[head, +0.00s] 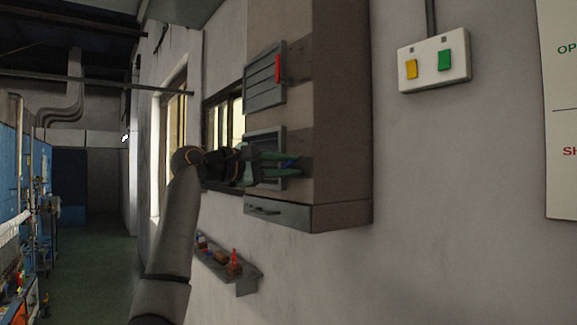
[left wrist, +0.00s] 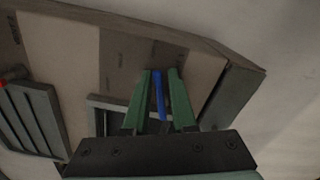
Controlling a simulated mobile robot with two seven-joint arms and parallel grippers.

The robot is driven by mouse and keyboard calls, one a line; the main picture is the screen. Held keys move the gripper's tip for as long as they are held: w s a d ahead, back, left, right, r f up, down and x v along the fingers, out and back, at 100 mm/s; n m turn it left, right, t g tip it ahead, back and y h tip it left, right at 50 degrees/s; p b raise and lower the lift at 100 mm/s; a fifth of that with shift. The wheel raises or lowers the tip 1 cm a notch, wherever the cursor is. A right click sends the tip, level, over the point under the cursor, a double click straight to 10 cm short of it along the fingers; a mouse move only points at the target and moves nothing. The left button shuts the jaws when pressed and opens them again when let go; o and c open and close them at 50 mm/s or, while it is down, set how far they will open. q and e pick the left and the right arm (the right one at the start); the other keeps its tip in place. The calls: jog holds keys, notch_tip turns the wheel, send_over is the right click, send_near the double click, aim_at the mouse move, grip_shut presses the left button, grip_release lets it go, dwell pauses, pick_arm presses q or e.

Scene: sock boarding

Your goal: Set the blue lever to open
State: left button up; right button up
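The blue lever (head: 290,162) is on the front of the wall cabinet, at the lower vented panel (head: 265,142), and is mostly hidden by my gripper in the head view. In the left wrist view the blue lever (left wrist: 158,92) stands between my two green fingers. My left gripper (head: 296,162) is at the cabinet front. In the left wrist view the left gripper (left wrist: 160,72) is open around the lever, with a narrow gap on each side of it. My right gripper is not in view.
The cabinet (head: 340,110) also has an upper vent with a red lever (head: 278,69). A switch box (head: 434,62) with yellow and green buttons and a partly visible sign (head: 562,110) are on the wall to the right. A small shelf (head: 246,279) with items sits below.

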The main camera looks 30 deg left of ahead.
pick_arm(q)
jog(key=shift+o, duration=1.2)
jog(key=shift+s, duration=0.1)
jog(key=shift+s+a+b, duration=0.2)
jog(key=shift+s+b, duration=0.1)
jog(key=shift+s, duration=0.05)
jog(key=b+v, duration=0.3)
jog(key=v, duration=0.8)
jog(key=shift+s+b, duration=0.3)
jog(key=shift+b, duration=0.1)
